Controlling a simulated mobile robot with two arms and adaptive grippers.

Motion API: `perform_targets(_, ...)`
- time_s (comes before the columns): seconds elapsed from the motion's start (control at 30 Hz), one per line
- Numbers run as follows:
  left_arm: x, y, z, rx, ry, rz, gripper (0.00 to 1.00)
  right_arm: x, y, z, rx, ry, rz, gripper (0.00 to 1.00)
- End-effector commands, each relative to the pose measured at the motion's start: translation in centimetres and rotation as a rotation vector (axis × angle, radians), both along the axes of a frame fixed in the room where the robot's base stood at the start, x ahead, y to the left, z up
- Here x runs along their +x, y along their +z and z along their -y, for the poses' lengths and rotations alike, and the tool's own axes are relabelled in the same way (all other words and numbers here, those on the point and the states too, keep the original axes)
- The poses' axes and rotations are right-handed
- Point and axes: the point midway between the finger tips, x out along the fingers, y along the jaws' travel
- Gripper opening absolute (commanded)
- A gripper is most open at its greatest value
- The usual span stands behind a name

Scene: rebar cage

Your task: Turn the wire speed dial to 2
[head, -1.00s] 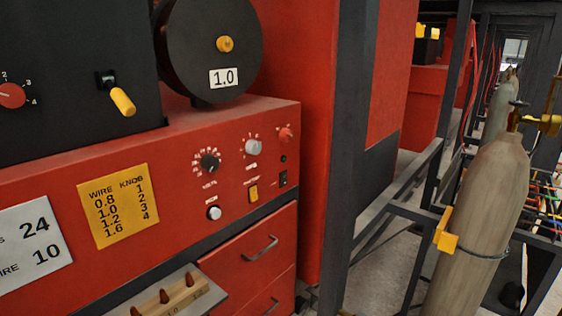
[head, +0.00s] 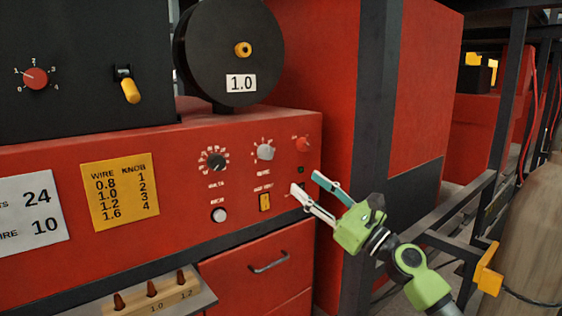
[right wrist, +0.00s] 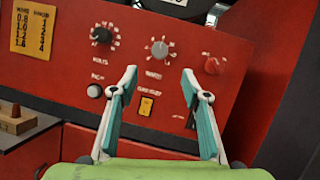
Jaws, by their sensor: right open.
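A red dial (head: 36,78) with a scale up to 4 sits on the black box; its white mark seems to point left, near 1. On the red panel are a black dial (head: 214,161), a grey dial (head: 265,151) and a small red dial (head: 302,144). The three also show in the right wrist view: black (right wrist: 101,33), grey (right wrist: 159,48), red (right wrist: 212,66). Their labels are too blurred to tell which is wire speed. My right gripper (head: 304,185) is open and empty, in front of the panel's lower right. My left gripper is not in view.
A yellow card (head: 119,189) lists wire sizes against knob numbers; 1.0 matches 2. The spool (head: 214,55) is labelled 1.0. A yellow-handled lever (head: 130,90) sticks out of the black box. A dark post (head: 372,110) stands right of the panel. A wooden peg block (head: 160,293) lies below.

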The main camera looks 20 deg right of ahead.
Motion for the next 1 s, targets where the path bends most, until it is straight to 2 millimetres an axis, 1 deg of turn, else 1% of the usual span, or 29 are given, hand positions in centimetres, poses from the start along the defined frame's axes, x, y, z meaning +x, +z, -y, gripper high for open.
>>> perform_targets(0.17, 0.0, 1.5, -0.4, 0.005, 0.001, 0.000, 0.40, 2.1, 1.5, -1.1, 0.000, -0.001, 0.002, 0.43)
perform_targets(0.3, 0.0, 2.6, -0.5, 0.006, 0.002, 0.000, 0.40, 4.5, 2.6, -2.4, 0.001, -0.002, 0.000, 0.43)
perform_targets(0.5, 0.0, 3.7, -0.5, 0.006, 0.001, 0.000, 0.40, 7.9, 3.9, -4.1, 0.000, -0.003, 0.000, 0.43)
perform_targets(0.6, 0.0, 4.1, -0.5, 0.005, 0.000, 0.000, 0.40, 9.2, 4.4, -4.8, -0.001, -0.004, -0.001, 0.43)
perform_targets(0.8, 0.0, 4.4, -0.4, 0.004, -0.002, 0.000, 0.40, 10.7, 4.8, -5.5, -0.002, -0.004, -0.001, 0.43)
perform_targets(1.0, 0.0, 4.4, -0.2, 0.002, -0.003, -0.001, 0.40, 11.0, 4.9, -5.7, -0.004, -0.004, -0.002, 0.43)
